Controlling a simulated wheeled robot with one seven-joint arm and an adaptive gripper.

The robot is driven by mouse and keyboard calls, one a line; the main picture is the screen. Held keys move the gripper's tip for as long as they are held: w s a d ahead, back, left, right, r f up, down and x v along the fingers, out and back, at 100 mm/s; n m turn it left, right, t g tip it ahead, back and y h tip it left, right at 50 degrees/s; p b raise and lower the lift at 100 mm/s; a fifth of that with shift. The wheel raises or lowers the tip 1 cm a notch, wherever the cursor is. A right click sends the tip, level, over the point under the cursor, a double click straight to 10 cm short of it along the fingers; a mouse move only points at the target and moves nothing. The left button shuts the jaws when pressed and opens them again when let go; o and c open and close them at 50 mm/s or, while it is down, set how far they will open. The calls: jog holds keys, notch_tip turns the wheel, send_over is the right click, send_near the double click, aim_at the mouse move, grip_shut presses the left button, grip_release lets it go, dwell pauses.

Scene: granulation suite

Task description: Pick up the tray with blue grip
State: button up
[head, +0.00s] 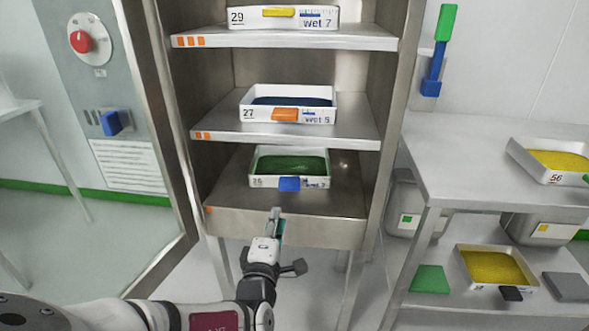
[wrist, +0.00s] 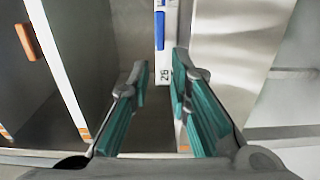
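The tray with the blue grip (head: 262,182) is white, holds green material and sits on the lowest shelf of the steel cabinet. Its blue grip (head: 289,184) faces the front, beside a label. My gripper (head: 276,214) is in front of and below the tray, apart from it.
Above it are a tray with an orange grip (head: 330,104) on the middle shelf (head: 225,128) and a tray with a yellow grip (head: 236,18) on the top shelf. An open cabinet door (head: 160,110) stands left. A table (head: 460,165) with yellow-filled trays is at right.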

aim_at(287, 190)
jog(key=w+b, duration=0.2)
jog(key=w, duration=0.6)
jog(key=shift+w, duration=0.15)
jog(key=w+b, duration=0.1)
jog(key=w, duration=0.1)
jog(key=w+d, duration=0.1)
jog(key=w, duration=0.1)
jog(key=shift+w+d+f+b, duration=0.15)
jog(key=shift+w+b, duration=0.15)
jog(key=shift+b, duration=0.1)
jog(key=shift+w, duration=0.35)
grip_shut()
